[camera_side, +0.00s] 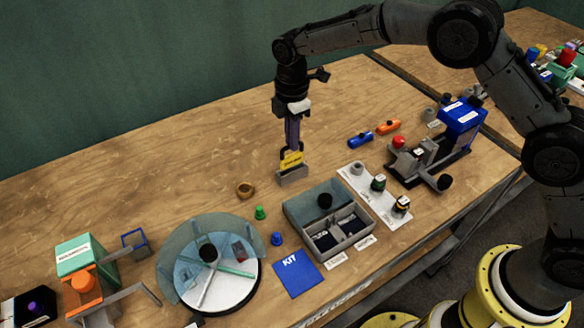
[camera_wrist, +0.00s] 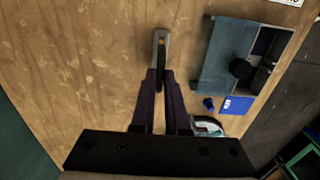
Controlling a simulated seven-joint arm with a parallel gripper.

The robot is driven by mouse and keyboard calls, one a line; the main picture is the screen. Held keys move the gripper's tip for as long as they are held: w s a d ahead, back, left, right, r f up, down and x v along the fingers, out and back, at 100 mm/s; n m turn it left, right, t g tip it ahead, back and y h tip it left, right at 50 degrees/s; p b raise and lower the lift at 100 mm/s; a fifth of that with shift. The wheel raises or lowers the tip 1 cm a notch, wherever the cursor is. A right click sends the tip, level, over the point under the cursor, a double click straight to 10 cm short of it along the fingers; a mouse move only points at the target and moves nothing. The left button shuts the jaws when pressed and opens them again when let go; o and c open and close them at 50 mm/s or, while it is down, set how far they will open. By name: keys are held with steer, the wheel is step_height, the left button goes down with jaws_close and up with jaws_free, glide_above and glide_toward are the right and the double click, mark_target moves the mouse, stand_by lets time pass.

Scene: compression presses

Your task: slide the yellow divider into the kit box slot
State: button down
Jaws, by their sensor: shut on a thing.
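The yellow divider (camera_side: 291,158) stands upright in or just above a small grey holder (camera_side: 292,175) on the table; I cannot tell how deep its lower edge sits. My gripper (camera_side: 291,149) points down from above and is shut on the divider's top. In the wrist view my fingertips (camera_wrist: 161,73) meet at the divider, with the grey holder (camera_wrist: 162,35) around it. The grey kit box (camera_side: 361,238) is to the right and nearer the camera. A sliding lid with a black knob (camera_side: 325,201) covers its back part; its front compartments hold dark items. The divider slot cannot be made out.
A round turntable (camera_side: 232,295) is front left. A white strip (camera_side: 395,218) with small parts and a blue press (camera_side: 462,117) are right. The back left table is clear.

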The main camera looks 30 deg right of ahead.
steer(key=shift+r, duration=0.1)
steer(key=shift+r, duration=1.95)
steer(key=s+r+m, duration=0.2)
steer(key=s+m, duration=1.6)
steer(key=s, duration=0.2)
steer(key=shift+f, duration=0.1)
steer(key=shift+f, duration=2.9)
